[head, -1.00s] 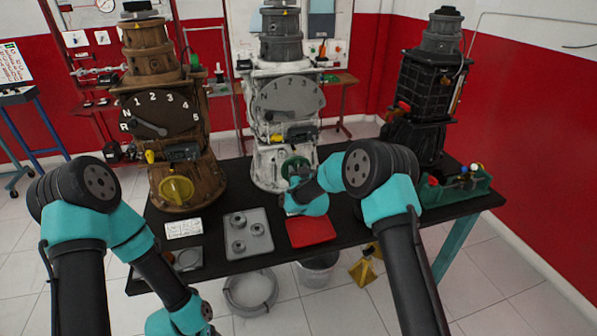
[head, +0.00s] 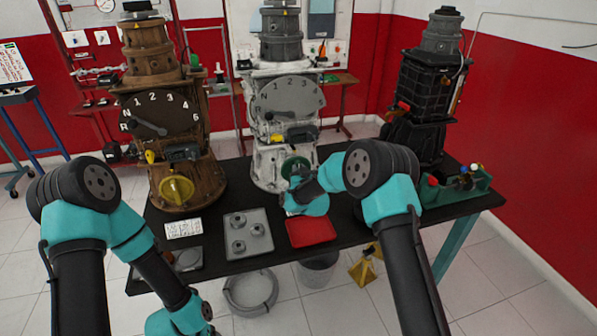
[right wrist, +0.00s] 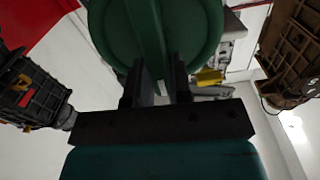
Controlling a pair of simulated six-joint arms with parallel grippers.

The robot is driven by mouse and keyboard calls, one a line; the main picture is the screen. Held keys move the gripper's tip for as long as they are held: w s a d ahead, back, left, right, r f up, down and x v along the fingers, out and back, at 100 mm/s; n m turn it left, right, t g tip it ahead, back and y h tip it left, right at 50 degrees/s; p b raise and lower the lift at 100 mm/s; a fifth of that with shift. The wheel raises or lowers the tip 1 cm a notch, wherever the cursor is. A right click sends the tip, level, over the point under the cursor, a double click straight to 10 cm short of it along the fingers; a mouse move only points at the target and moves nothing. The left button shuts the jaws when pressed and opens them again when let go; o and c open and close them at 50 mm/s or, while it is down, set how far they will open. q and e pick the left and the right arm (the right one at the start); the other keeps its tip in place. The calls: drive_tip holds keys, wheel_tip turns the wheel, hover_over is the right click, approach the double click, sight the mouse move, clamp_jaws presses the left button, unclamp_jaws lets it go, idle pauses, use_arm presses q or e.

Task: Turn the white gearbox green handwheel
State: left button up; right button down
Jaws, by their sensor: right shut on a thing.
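The white gearbox (head: 272,161) stands at the middle back of the black table, with a grey numbered dial (head: 290,97) on its front. Its green handwheel (head: 295,163) is low on the front, partly hidden behind my right wrist. In the right wrist view the green handwheel (right wrist: 150,30) fills the upper middle. My right gripper (right wrist: 160,75) is shut on a rib of the handwheel, one dark finger on each side. In the head view the right gripper's fingers are hidden by its own wrist. My left arm hangs at the lower left, its gripper out of the picture.
A brown gearbox (head: 183,136) with a yellow handwheel (head: 176,190) stands to the left, and a black gearbox (head: 425,95) to the right. A grey tray (head: 263,213) with several metal parts, a red tray (head: 311,232) and a green box (head: 477,187) are on the table.

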drive_tip(key=shift+w+d+f+m, duration=0.1)
drive_tip(key=shift+d+f+m, duration=0.25)
drive_tip(key=shift+m, duration=3)
drive_tip(key=shift+w+d+f+m, duration=0.1)
drive_tip(key=shift+d+f+m, duration=0.3)
drive_tip(key=shift+m, duration=2.9)
drive_tip(key=shift+d+f+m, duration=0.15)
drive_tip(key=shift+f+m, duration=0.35)
drive_tip(key=shift+m, duration=2.85)
drive_tip(key=c, duration=1)
unclamp_jaws()
drive_tip(key=shift+c, duration=0.2)
